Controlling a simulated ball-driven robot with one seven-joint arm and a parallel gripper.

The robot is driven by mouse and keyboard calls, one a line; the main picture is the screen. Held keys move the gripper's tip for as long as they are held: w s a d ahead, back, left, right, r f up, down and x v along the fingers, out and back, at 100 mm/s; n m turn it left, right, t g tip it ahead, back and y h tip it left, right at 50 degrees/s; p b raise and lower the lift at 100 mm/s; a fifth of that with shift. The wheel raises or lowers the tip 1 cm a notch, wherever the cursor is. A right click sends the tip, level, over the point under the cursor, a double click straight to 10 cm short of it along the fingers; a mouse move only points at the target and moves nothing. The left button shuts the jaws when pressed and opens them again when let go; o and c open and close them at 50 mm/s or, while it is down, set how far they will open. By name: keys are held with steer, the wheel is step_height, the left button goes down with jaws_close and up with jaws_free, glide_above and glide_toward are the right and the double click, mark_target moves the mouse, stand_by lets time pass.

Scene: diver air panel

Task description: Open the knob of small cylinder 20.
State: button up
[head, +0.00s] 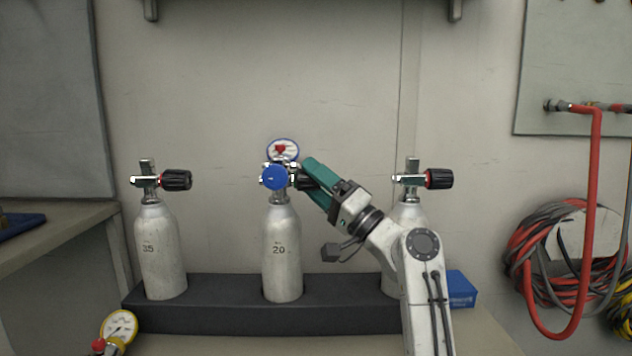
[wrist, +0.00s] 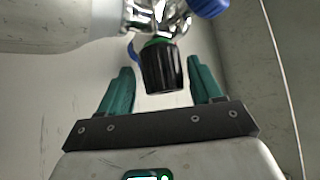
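Small cylinder 20 (head: 281,250) is a silver bottle marked 20, upright in the middle of the dark rack. Its valve carries a blue round cap (head: 274,177) and a blue-rimmed gauge (head: 283,150) with a red centre. Its black ribbed knob (wrist: 163,70) points toward my gripper, with a green band at its base. In the head view the teal fingers mostly hide the knob. My gripper (wrist: 160,66) is open, with one finger on each side of the knob. A clear gap shows on both sides in the wrist view.
Cylinder 35 (head: 162,255) stands left in the rack (head: 220,308). Another cylinder (head: 408,214) stands right, partly behind my arm; both have red-banded knobs. A blue box (head: 460,289) sits at right. A yellow gauge (head: 119,327) is at front left. Hoses (head: 548,255) hang at right.

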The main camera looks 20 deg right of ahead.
steer(key=shift+r, duration=0.1)
steer(key=p+v, duration=0.1)
steer(key=v, duration=1)
steer(key=shift+p, duration=0.3)
